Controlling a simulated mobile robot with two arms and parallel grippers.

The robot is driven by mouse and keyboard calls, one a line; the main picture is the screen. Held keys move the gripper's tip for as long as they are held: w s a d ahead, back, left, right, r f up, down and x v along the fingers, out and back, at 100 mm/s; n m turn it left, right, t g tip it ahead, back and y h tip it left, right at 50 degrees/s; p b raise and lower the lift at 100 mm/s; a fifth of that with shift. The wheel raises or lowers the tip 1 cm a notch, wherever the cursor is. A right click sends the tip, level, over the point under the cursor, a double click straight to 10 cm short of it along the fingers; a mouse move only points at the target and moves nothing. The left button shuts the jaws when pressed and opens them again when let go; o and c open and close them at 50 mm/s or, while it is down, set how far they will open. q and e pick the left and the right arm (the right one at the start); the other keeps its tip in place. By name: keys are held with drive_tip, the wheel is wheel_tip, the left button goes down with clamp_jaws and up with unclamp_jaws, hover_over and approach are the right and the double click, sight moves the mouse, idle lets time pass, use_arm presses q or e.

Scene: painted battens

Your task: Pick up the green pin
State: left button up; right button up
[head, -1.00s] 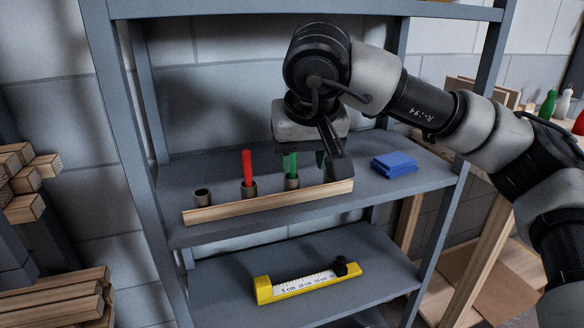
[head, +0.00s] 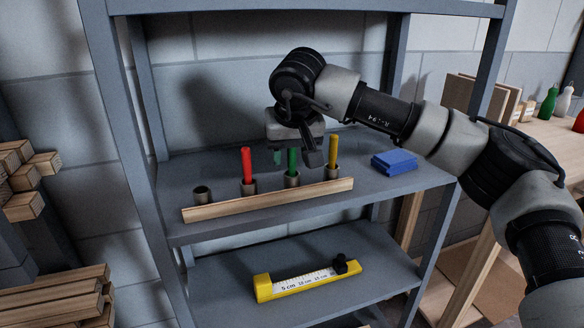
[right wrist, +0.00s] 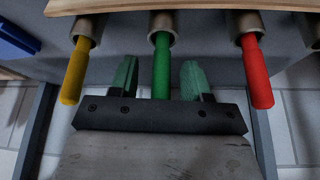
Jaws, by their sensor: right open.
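The green pin (head: 292,161) stands upright in a dark cup behind a wooden batten on the upper shelf. It also shows in the right wrist view (right wrist: 162,70). My right gripper (head: 295,157) is open and empty, with its fingers down at the pin's upper part. In the right wrist view its green-tipped fingers (right wrist: 160,76) lie on either side of the green pin, with gaps on both sides. Whether they are level with the pin in depth is hard to tell. My left gripper is not in view.
A red pin (head: 247,165) stands left of the green one and a yellow pin (head: 332,148) right of it, close to the gripper. An empty cup (head: 202,195) is at far left. A blue block (head: 394,162) lies to the right. The batten (head: 250,204) runs along the front.

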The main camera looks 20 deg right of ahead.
clamp_jaws()
drive_tip(key=shift+r, duration=0.15)
idle(0.4)
